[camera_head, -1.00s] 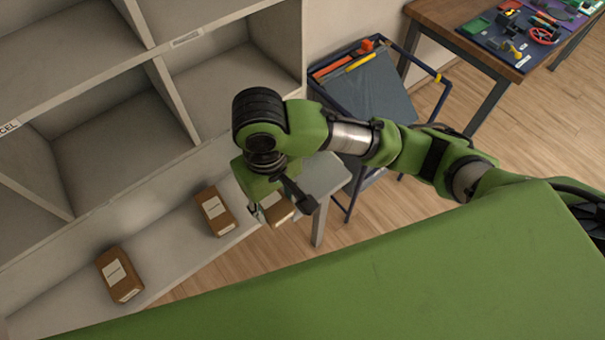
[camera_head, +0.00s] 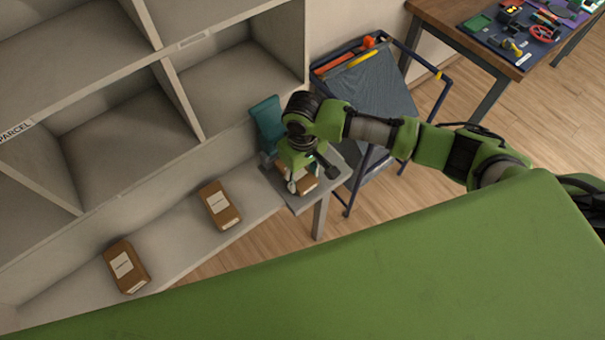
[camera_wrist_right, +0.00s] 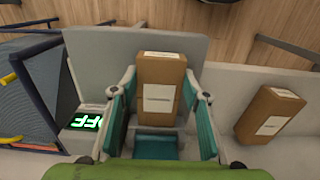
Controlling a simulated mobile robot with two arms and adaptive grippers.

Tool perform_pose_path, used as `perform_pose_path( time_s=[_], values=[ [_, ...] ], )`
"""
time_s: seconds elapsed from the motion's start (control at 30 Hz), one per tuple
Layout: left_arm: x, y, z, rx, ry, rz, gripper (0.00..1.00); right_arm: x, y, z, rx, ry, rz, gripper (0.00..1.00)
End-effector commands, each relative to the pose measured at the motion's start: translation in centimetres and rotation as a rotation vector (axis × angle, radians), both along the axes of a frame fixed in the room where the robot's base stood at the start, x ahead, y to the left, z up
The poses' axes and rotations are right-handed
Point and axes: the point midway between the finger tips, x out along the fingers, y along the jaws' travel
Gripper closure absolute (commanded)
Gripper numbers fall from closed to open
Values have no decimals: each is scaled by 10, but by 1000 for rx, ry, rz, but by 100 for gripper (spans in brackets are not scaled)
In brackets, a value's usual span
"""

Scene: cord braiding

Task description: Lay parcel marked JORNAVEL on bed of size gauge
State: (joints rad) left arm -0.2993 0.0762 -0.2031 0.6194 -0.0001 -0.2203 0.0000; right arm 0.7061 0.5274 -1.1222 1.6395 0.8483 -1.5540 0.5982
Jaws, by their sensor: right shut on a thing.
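My right gripper (camera_head: 297,182) is shut on a brown parcel (camera_head: 309,184) with white labels. The parcel also shows between the fingers in the right wrist view (camera_wrist_right: 161,77); its print is too small to read. It is over the grey side table (camera_head: 335,172), where a teal upright panel (camera_head: 266,121), seemingly of the size gauge, stands. In the wrist view a teal surface (camera_wrist_right: 156,146) shows just below the parcel, and a small display (camera_wrist_right: 87,122) glows green beside it. I cannot tell whether the parcel touches the bed. My left gripper is not in view.
Two more brown parcels, one nearer (camera_head: 125,266) and one farther (camera_head: 219,205), lie apart on the pale ledge (camera_head: 180,238) below the grey cubbyholes (camera_head: 125,135). A blue-framed cart (camera_head: 372,90) with tools stands behind the arm. A wooden workbench (camera_head: 440,22) is at top right.

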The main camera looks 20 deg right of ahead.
Motion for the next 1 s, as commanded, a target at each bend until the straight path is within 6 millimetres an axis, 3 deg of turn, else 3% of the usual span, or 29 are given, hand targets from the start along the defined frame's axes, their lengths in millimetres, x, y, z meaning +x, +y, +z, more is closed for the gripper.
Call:
perform_pose_path(
  time_s=[0.43,0.47,0.5,0.87,1.0],
  values=[
    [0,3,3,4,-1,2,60,0,1,-9,1,-1,0,79],
    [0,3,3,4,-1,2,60,0,1,-9,2,-2,0,53],
    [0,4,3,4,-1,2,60,1,1,-9,2,-2,0,42],
    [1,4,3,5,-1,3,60,1,0,-7,1,-2,0,41],
    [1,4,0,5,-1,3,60,1,1,4,1,-4,0,41]
  ],
)
